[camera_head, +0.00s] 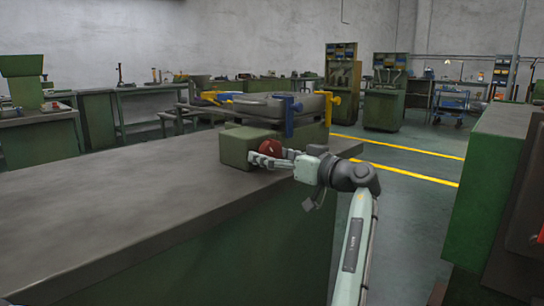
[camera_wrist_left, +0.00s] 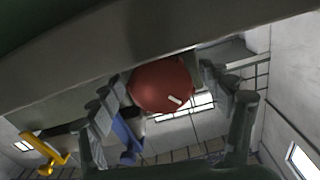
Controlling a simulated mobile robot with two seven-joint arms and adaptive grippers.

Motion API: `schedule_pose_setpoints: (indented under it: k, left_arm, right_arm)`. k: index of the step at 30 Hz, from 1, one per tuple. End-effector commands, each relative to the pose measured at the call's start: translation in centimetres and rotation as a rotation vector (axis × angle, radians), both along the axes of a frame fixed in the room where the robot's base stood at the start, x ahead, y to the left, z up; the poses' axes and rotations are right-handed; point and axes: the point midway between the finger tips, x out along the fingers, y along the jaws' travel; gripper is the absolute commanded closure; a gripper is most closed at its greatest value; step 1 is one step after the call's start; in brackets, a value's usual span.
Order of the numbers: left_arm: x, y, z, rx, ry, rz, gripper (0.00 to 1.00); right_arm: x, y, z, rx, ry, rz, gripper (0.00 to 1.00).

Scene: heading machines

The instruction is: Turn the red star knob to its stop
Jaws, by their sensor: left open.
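The red knob (camera_head: 270,147) is on the side of a green box (camera_head: 238,147) at the bench's far right corner. It also shows in the left wrist view (camera_wrist_left: 160,82) as a rounded red knob with a short white mark on its lower right. My left gripper (camera_head: 263,159) is open at the knob, with one finger on each side of it in the wrist view. I cannot tell whether the fingers touch the knob. In the head view the gripper partly hides the knob. My right gripper is not in view.
The grey bench top (camera_head: 130,200) is clear in front of the box. Behind the box are a blue clamp (camera_head: 289,117) and a yellow clamp (camera_head: 327,107) on a grey-topped fixture. A green cabinet (camera_head: 490,180) stands at the right, with open floor between.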

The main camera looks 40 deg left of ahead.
Motion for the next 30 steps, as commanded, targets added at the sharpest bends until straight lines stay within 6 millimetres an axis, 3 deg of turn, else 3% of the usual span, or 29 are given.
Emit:
schedule_pose_setpoints:
  k: [8,21,30]
  left_arm:
    - [-0.1,-1.2,0.0,0.001,0.0,-0.002,0.21]
    - [-0.9,-9.8,0.1,-0.001,0.001,-0.002,0.21]
    - [-1.2,-12.0,0.2,0.0,0.0,-0.001,0.21]
  right_arm:
    - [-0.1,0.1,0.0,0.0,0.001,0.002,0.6]
    - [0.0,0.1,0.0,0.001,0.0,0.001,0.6]
    - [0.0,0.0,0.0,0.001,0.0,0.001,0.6]
